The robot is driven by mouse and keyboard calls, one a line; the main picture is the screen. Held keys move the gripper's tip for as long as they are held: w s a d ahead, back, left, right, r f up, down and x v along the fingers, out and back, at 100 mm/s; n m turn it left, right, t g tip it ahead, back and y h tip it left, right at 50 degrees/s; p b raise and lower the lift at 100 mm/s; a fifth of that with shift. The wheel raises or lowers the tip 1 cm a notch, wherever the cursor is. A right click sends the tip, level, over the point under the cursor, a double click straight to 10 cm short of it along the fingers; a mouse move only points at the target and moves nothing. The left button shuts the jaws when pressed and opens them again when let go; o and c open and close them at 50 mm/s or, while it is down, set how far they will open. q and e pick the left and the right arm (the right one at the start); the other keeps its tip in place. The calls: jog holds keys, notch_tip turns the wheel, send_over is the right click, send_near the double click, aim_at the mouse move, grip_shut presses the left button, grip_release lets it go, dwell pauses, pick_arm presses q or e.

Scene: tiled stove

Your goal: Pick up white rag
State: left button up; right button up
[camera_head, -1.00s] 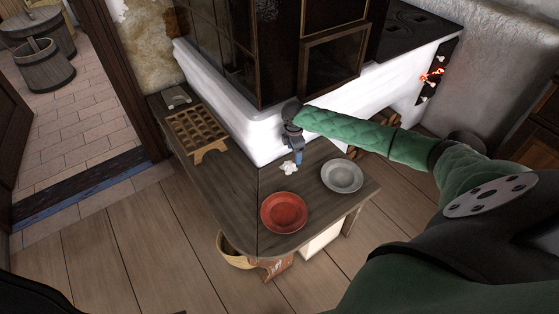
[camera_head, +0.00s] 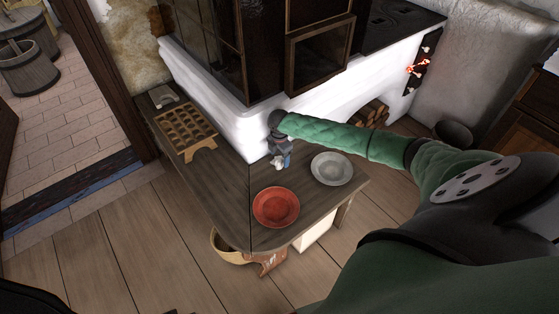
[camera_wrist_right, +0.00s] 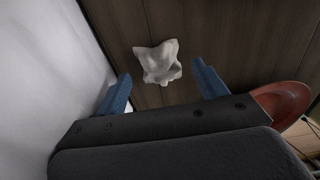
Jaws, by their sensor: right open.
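The white rag (camera_wrist_right: 158,62) is a small crumpled cloth on the dark wooden bench. In the right wrist view it lies just beyond and between the two blue fingertips of my right gripper (camera_wrist_right: 161,84), which is open and empty. In the head view the rag (camera_head: 279,163) is mostly hidden under my right gripper (camera_head: 285,161), which points down over it beside the white stove wall. I cannot tell whether the fingers touch the rag. My left gripper is not in view.
The red plate (camera_head: 276,207) and grey plate (camera_head: 331,168) sit on the bench (camera_head: 222,202) near the right gripper. A wooden grid tray (camera_head: 186,130) lies at the left. The white stove (camera_head: 215,99) rises behind. A basket (camera_head: 226,247) stands below the bench.

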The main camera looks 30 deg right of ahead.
jog(key=shift+f, duration=1.05)
jog(key=c, duration=1.1)
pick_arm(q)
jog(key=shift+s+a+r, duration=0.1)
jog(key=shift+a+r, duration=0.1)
pick_arm(e)
jog(key=shift+o, duration=0.2)
jog(key=shift+r, duration=0.1)
